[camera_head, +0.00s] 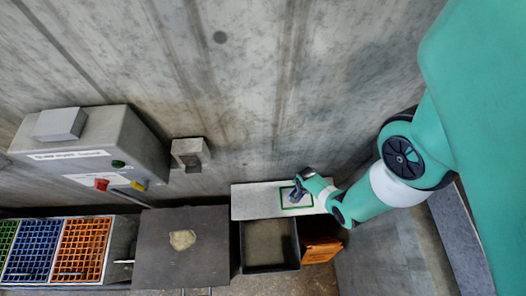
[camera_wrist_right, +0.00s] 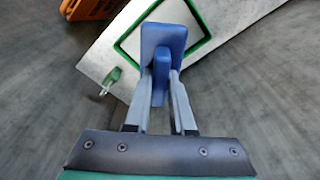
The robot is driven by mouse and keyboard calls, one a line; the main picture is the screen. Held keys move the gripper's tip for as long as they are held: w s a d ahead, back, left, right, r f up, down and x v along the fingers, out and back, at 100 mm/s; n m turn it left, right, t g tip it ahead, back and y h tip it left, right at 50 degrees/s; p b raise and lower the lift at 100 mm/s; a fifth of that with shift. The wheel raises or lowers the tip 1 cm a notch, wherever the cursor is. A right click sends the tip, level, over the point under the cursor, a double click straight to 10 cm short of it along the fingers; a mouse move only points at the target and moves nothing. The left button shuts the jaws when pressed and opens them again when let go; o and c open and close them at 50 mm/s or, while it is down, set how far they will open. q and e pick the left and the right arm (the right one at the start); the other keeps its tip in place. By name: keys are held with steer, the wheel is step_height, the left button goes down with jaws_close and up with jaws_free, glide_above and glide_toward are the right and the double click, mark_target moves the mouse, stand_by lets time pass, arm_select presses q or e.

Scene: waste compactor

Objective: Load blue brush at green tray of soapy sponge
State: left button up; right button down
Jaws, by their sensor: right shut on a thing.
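The blue brush (camera_wrist_right: 162,45) is between the fingers of my right gripper (camera_wrist_right: 160,78) in the right wrist view. The fingers are shut on its narrow blue part, and its wider blue block lies beyond them. It is over the green-outlined square of a pale shelf; I cannot tell whether it touches the shelf. In the head view my right gripper (camera_head: 298,192) is at this shelf, and the brush is small there. A green grid tray (camera_head: 6,238) is at the far left, partly cut off. A pale yellowish lump, perhaps the soapy sponge (camera_head: 182,240), lies on a dark grey block. My left gripper is out of view.
Blue (camera_head: 33,250) and orange (camera_head: 82,250) grid trays stand beside the green one. The dark grey block (camera_head: 155,262), an open dark bin (camera_head: 270,268) and an orange box (camera_head: 320,251) lie between them and my arm. A control box (camera_head: 105,145) juts from the wall.

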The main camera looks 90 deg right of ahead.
step_height(320, 180, down, 6)
steer(key=b, duration=0.5)
steer(key=shift+f+b, duration=0.6)
steer(key=shift+b, duration=0.25)
stand_by(1.7)
step_height(320, 180, up, 7)
steer(key=p, duration=0.7)
steer(key=shift+w, duration=0.1)
step_height(320, 180, up, 7)
steer(key=p, duration=0.6)
steer(key=shift+r+p, duration=0.2)
steer(key=shift+p, duration=0.1)
step_height(320, 180, down, 2)
steer(key=shift+b, duration=0.7)
steer(key=shift+r, duration=0.1)
